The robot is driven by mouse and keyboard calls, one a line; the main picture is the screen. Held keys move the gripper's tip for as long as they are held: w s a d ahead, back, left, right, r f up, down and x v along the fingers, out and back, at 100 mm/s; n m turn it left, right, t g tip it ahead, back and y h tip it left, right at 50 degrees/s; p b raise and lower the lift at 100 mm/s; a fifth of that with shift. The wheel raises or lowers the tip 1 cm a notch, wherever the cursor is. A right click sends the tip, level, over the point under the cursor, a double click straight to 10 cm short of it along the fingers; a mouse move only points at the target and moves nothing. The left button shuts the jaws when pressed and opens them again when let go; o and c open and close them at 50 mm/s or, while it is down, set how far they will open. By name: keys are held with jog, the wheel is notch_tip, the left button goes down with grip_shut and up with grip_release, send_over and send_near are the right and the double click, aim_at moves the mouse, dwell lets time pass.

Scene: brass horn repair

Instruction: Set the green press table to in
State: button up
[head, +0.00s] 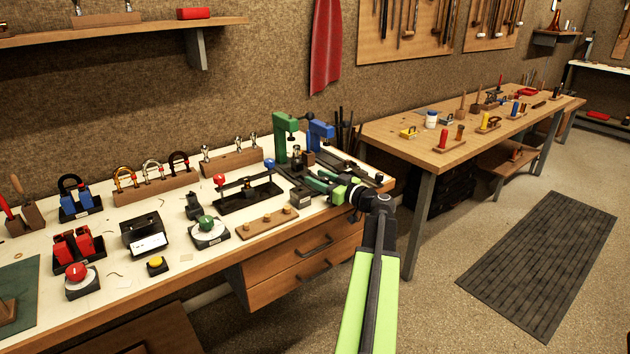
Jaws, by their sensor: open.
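The green press (285,134) stands upright at the back right of the white-topped bench, its arm reaching over to the right. Its dark base lies in front of it, and my gripper hides part of it. The press table is small and partly hidden here, so I cannot tell its position. My gripper (314,181) is open at the front of the green press, low over its base and pointing left. I cannot tell whether it touches anything. My arm reaches it from the lower right.
A blue press (320,134) stands close on the right of the green one. A black rack with red and blue knobs (247,187) and a wooden strip with brass knobs (267,223) lie to the left.

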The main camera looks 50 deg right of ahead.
jog(key=s, duration=1.7)
jog(key=shift+a, duration=0.25)
jog(key=shift+c, duration=0.5)
